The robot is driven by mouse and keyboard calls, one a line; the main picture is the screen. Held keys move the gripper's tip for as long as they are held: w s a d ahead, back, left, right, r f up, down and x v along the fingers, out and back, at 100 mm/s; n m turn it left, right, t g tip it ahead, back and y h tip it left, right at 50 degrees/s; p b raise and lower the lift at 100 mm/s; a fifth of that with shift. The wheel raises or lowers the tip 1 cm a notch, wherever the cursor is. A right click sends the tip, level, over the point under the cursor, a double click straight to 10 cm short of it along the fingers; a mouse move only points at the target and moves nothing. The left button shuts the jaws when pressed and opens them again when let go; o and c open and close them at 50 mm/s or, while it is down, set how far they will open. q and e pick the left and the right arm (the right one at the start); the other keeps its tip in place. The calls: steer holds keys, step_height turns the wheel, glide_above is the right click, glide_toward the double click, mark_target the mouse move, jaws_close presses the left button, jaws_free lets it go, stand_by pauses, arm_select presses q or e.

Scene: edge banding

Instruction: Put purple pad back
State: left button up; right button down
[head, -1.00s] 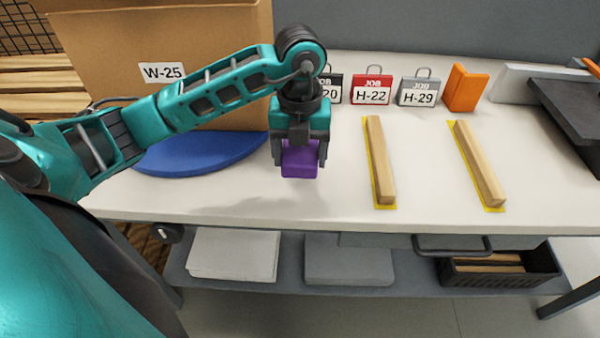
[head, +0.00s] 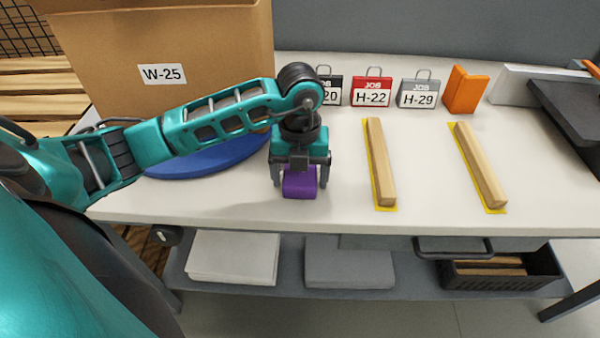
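The purple pad (head: 300,183) is between the fingers of my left gripper (head: 300,186), near the front edge of the white bench top. The gripper points down and is shut on the pad, with one finger at each side. The pad is low over the bench; I cannot tell whether it touches the surface. The upper part of the pad is hidden by the gripper. My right gripper is not in view.
Two wooden strips (head: 381,165) (head: 482,168) lie on yellow outlines to the right. Job tags (head: 371,92) and an orange block (head: 465,90) stand behind. A blue disc (head: 205,160) and cardboard box (head: 150,50) are at left. The bench front (head: 240,210) is clear.

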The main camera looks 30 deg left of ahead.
mark_target(300, 175)
arm_select(q)
steer(key=shift+o, duration=1)
step_height(300, 175, up, 12)
steer(key=p, duration=0.1)
steer(key=shift+r, duration=0.2)
